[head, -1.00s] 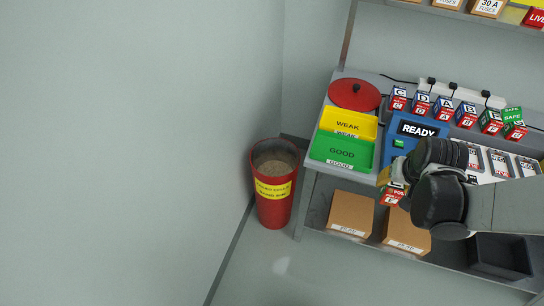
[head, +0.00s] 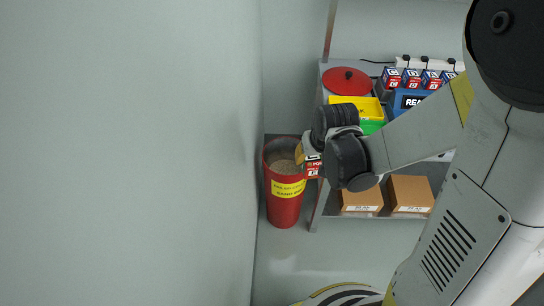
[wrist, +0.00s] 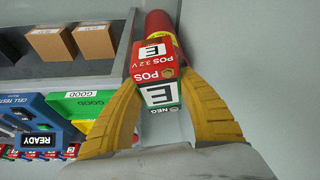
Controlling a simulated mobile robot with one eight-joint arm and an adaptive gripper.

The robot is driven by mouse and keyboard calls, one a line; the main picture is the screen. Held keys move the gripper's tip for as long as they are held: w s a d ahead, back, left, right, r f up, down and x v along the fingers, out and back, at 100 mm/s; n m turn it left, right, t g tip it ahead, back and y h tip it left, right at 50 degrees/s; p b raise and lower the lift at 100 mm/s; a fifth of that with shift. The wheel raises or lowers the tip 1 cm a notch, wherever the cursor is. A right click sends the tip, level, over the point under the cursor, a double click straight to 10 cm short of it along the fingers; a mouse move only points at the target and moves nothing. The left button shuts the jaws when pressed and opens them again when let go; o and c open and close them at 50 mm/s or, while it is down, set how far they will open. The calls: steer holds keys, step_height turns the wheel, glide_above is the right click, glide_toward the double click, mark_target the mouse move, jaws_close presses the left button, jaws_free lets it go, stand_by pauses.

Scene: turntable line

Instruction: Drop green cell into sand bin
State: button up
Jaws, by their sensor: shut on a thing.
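The green cell (wrist: 158,93), a box-shaped cell marked E with a green NEG end and a red POS end, is between the yellow fingers of my gripper (wrist: 160,80). My gripper is shut on it. In the head view the cell (head: 313,167) shows its red part at the right rim of the sand bin, partly covered by my gripper (head: 302,155). The sand bin (head: 285,208) is a tall red bin with a yellow label and sand inside, standing on the floor. In the wrist view the bin (wrist: 157,22) lies beyond the cell, partly hidden by it.
The bench right of the bin holds a round red lid (head: 346,82), a yellow tray (head: 370,103), a green tray (wrist: 82,106), a blue tester (wrist: 36,139) and a row of cells. Cardboard boxes (head: 410,193) sit on the lower shelf. A wall is close left of the bin.

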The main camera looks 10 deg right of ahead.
steer(key=w+f+m+b, duration=0.2)
steer(key=w+f+b, duration=0.2)
steer(key=w+f, duration=1.65)
steer(key=shift+h, duration=0.4)
steer(key=s+b+x, duration=0.1)
steer(key=b+x, duration=0.1)
steer(key=x, duration=0.5)
steer(key=s+a+f+b+x, duration=0.1)
steer(key=b+x, duration=0.2)
steer(key=x, duration=0.5)
steer(key=s+a+b+x, duration=0.1)
steer(key=b+x, duration=0.1)
steer(key=x, duration=0.5)
steer(key=shift+s+f+b, duration=0.2)
steer(key=shift+f+b, duration=0.15)
steer(key=shift+f, duration=0.2)
steer(key=shift+r, duration=0.15)
steer(key=o, duration=1.4)
steer(key=shift+c, duration=0.2)
